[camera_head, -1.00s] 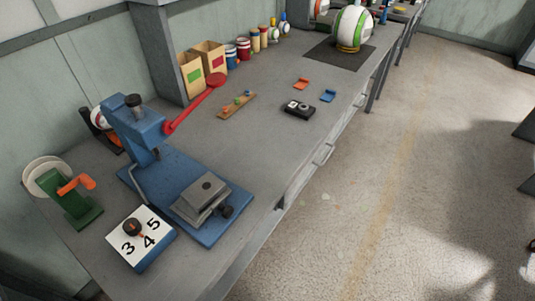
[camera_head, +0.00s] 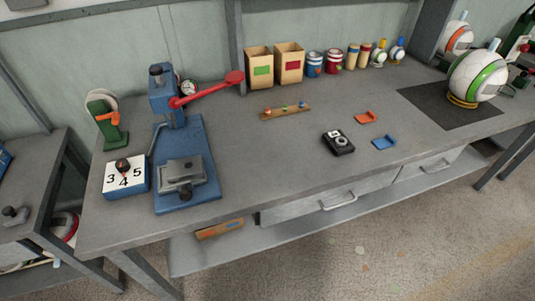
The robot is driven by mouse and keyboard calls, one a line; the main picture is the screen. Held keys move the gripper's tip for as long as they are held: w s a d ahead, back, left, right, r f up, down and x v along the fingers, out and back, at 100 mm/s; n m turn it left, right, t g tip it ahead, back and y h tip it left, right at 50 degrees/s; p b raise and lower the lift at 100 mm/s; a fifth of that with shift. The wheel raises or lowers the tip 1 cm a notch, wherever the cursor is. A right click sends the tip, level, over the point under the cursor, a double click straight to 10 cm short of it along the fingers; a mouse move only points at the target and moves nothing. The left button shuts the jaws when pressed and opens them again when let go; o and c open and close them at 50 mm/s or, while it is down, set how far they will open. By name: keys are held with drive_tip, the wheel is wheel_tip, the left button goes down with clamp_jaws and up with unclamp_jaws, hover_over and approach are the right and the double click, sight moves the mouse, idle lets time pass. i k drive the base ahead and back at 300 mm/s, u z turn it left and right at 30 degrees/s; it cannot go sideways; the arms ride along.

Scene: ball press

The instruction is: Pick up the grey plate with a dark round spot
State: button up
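The grey plate with a dark round spot (camera_head: 178,169) lies on top of a grey block or vise (camera_head: 184,182) on the blue base of the press (camera_head: 205,196). The spot is small and faces up. The press has a blue upright and a red lever (camera_head: 207,91) reaching to the right above the bench. My gripper is not in view.
The grey bench (camera_head: 275,170) has clear room right of the press. A white number box (camera_head: 126,178) and a green device (camera_head: 107,122) stand left of it. A small wooden strip (camera_head: 285,112), black device (camera_head: 338,142), orange tray (camera_head: 366,117) and blue tray (camera_head: 384,142) lie right.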

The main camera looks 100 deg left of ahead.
sight(186, 168)
drive_tip(key=z, duration=0.1)
drive_tip(key=i, duration=0.95)
drive_tip(key=u, duration=3.65)
drive_tip(key=i, duration=1.05)
drive_tip(key=z, duration=0.1)
drive_tip(key=k, duration=0.55)
drive_tip(key=u, duration=0.05)
